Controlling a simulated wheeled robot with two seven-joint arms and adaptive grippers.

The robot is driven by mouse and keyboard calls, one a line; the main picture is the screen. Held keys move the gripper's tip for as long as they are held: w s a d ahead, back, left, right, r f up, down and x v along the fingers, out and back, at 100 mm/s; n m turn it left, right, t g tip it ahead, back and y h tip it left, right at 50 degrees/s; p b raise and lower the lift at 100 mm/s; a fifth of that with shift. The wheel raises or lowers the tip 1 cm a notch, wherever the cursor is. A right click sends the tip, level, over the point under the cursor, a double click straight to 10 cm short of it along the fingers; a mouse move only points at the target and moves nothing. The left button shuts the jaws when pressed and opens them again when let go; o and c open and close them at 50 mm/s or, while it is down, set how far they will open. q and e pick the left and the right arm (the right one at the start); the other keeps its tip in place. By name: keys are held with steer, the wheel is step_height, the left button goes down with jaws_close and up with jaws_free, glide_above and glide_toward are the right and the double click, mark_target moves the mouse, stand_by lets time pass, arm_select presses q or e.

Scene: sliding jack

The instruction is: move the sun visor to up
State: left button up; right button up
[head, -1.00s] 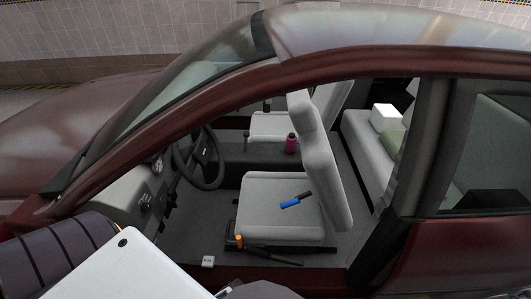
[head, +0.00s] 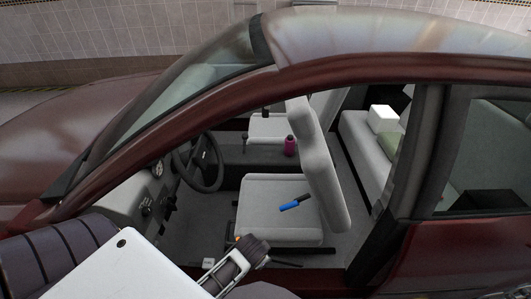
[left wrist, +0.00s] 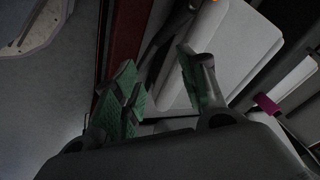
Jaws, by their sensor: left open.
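I cannot make out the sun visor in either view; the roof edge (head: 330,50) and windshield frame cover the upper front of the cabin in the head view. My left gripper (head: 250,252) shows in the head view at the lower door opening, in front of the driver's seat base. Its fingertips are hard to make out there. In the left wrist view my left gripper (left wrist: 155,85) has its two green-padded fingers spread apart with nothing held between them. My right gripper is in neither view.
The dark red car has an open side with a steering wheel (head: 205,162) and a grey driver's seat (head: 270,190). A blue-handled tool (head: 290,205) lies on the seat. A white box (head: 383,118) and green cushion (head: 390,145) sit in the rear.

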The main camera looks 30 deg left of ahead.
arm_select(q)
steer(key=w+a+r+m+t+y, duration=0.2)
steer(key=w+a+r+m, duration=0.15)
steer(key=r, duration=0.55)
steer(key=w+a+r+m+t+y, duration=0.2)
steer(key=w+r+m+y, duration=0.15)
steer(key=r, duration=0.45)
steer(key=w+a+r+m+t+y, duration=0.2)
steer(key=a+r+m+t, duration=0.15)
steer(key=r, duration=0.55)
steer(key=w+d+r+m+t+y, duration=0.1)
steer(key=r+m+t, duration=0.3)
steer(key=r+m, duration=0.3)
steer(key=w+d+r+m+t+y, duration=0.1)
steer(key=w+d+r+m+t, duration=0.1)
steer(key=r+m, duration=0.6)
steer(key=shift+w+d+r+t+y+p, duration=0.2)
steer(key=shift+r+t+y+p, duration=0.2)
steer(key=shift+r+t, duration=0.45)
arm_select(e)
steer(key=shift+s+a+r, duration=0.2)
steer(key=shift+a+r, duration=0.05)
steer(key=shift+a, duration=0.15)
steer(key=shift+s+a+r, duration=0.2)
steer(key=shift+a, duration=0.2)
arm_select(q)
steer(key=shift+w+r, duration=0.1)
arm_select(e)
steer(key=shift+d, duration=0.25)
